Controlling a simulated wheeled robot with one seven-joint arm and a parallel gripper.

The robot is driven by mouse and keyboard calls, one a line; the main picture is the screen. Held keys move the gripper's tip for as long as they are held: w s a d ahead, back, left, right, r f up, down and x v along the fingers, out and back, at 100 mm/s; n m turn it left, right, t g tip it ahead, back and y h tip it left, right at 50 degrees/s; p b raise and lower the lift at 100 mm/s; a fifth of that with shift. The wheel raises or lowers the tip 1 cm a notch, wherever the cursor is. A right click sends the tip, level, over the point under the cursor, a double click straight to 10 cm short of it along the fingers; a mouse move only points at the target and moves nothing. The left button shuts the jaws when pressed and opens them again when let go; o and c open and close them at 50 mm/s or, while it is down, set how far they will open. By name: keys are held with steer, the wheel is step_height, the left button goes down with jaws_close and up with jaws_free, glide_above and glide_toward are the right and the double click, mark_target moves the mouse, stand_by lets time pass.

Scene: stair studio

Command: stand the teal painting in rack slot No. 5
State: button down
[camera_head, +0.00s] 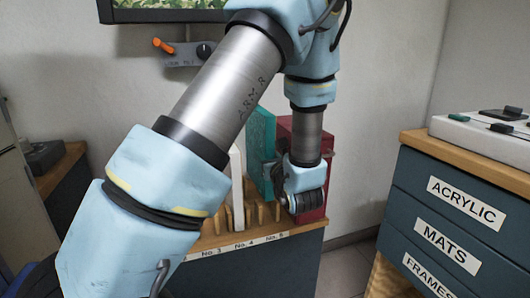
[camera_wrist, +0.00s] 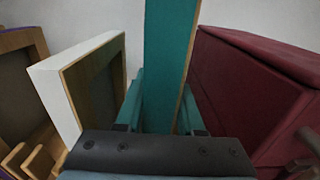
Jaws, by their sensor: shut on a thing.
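The teal painting (camera_head: 261,142) is upright in my gripper (camera_head: 274,172), over the rack between a white-edged painting and a dark red case. In the wrist view the teal painting (camera_wrist: 168,65) stands between the two fingers of my gripper (camera_wrist: 160,108), which are shut on it. The wooden rack (camera_head: 262,213) sits on a cabinet top, with labels No. 3, No. 4 and No. 5 (camera_head: 275,238) along the front edge. My arm and wrist hide part of the rack. I cannot tell whether the painting's lower edge is inside a slot or above it.
The white-edged painting (camera_wrist: 88,82) stands close on the left, and the dark red case (camera_wrist: 250,85) close on the right; it also shows in the head view (camera_head: 310,150). A drawer cabinet (camera_head: 450,215) stands at right. A wall panel with an orange lever (camera_head: 163,46) is behind.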

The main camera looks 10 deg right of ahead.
steer(key=shift+f+b, duration=3.15)
steer(key=shift+f, duration=1.05)
steer(key=shift+c, duration=2.2)
jaws_free()
